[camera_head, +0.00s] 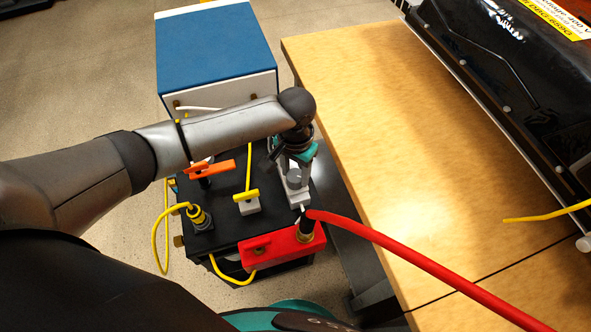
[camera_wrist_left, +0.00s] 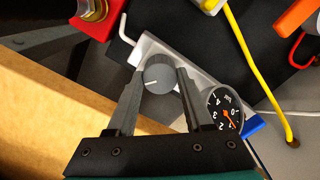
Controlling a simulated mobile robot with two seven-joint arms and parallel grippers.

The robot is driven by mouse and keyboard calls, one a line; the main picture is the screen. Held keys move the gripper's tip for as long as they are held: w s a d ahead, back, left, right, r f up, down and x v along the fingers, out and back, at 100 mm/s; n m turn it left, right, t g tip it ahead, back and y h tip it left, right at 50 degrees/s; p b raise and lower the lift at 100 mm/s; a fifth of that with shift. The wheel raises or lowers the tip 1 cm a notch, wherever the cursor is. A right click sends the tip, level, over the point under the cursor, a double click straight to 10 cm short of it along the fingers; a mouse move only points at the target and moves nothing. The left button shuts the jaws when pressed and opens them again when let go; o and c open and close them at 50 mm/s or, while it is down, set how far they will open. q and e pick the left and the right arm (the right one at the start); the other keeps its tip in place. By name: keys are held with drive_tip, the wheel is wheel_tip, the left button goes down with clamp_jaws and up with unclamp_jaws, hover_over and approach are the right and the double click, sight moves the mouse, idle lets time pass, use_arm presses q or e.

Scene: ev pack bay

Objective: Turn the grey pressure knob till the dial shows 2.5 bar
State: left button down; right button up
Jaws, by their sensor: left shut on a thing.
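The grey pressure knob (camera_wrist_left: 158,76), with a white mark on its face, sits on a light grey panel in the left wrist view. It also shows in the head view (camera_head: 294,177). My left gripper (camera_wrist_left: 155,78) has one finger on each side of the knob and is shut on it. The black dial (camera_wrist_left: 223,109) with white numbers and an orange needle is beside the right finger. It appears rotated; the needle points to the lower right, and its exact reading is too small to tell. My right gripper is not in view.
A red block (camera_head: 283,246) with a thick red hose (camera_head: 420,262) is in front of the knob. Orange (camera_head: 212,168) and yellow (camera_head: 247,196) handles and yellow cables stand to the left. A wooden table (camera_head: 375,130) lies to the right, with a blue-topped box (camera_head: 215,52) behind.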

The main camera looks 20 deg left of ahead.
use_arm(q)
drive_tip(key=shift+r+m+p, duration=0.2)
drive_tip(key=shift+m+p, duration=1.2)
drive_tip(key=shift+p, duration=0.2)
drive_tip(key=m+p, duration=0.2)
drive_tip(key=m, duration=0.1)
drive_tip(key=shift+m+p, duration=0.3)
drive_tip(key=m+p, duration=0.1)
drive_tip(key=m, duration=0.2)
drive_tip(key=shift+f+m, duration=0.1)
drive_tip(key=shift+m, duration=0.2)
drive_tip(key=m+p, duration=0.1)
drive_tip(key=m, duration=0.3)
drive_tip(key=shift+f+m, duration=0.1)
drive_tip(key=shift+m, duration=0.2)
drive_tip(key=shift+c, duration=1.5)
unclamp_jaws()
